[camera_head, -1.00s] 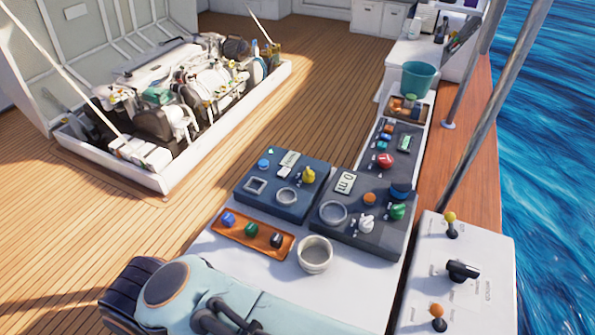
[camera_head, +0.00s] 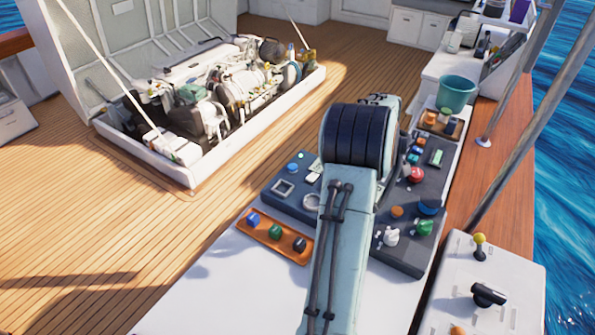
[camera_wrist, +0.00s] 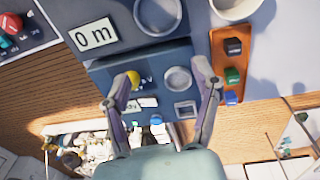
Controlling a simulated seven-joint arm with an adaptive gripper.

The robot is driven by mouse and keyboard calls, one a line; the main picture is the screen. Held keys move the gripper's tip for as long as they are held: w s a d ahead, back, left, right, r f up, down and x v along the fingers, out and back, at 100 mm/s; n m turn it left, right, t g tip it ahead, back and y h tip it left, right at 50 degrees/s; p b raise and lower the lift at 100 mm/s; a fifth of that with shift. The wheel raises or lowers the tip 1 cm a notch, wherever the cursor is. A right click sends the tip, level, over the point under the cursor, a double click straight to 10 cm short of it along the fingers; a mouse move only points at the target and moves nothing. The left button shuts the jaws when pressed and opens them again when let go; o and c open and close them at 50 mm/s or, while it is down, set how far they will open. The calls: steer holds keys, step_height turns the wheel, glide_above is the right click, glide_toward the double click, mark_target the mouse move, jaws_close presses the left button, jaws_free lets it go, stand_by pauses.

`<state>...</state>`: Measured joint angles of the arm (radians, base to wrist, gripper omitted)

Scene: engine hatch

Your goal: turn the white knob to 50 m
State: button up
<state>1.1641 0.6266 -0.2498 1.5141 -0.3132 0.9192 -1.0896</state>
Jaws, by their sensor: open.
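The white knob (camera_head: 391,236) sits on the dark right-hand panel (camera_head: 402,260) in the head view, beside a green knob (camera_head: 425,228). I do not see it in the wrist view. A display (camera_wrist: 95,34) on that panel reads "0 m" in the wrist view; my arm hides it in the head view. A yellow knob (camera_wrist: 133,80) is close to the left finger. The head view hides my fingers behind my arm.
An orange tray (camera_head: 246,229) with blue, green and black knobs lies left of my arm. A red knob (camera_head: 416,175) and a teal bucket (camera_head: 456,94) are farther back. A white box (camera_head: 500,263) with levers stands right. The open engine hatch (camera_head: 180,178) is back left.

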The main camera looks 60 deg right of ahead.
mark_target(394, 232)
steer(key=s+f+m, duration=0.1)
steer(key=s+f, duration=0.1)
steer(key=s, duration=0.1)
steer(key=s+f+m+y, duration=0.1)
steer(key=s+f, duration=0.1)
steer(key=s, duration=0.2)
steer(key=s+f, duration=0.1)
steer(key=s, duration=0.3)
steer(key=shift+d+f+m, duration=0.25)
steer(key=shift+f+m, duration=0.15)
steer(key=shift+s+f, duration=0.1)
steer(key=shift+f, duration=0.25)
step_height(394, 232, down, 6)
steer(key=shift+a+r, duration=0.1)
steer(key=shift+a, duration=0.05)
steer(key=c, duration=1.1)
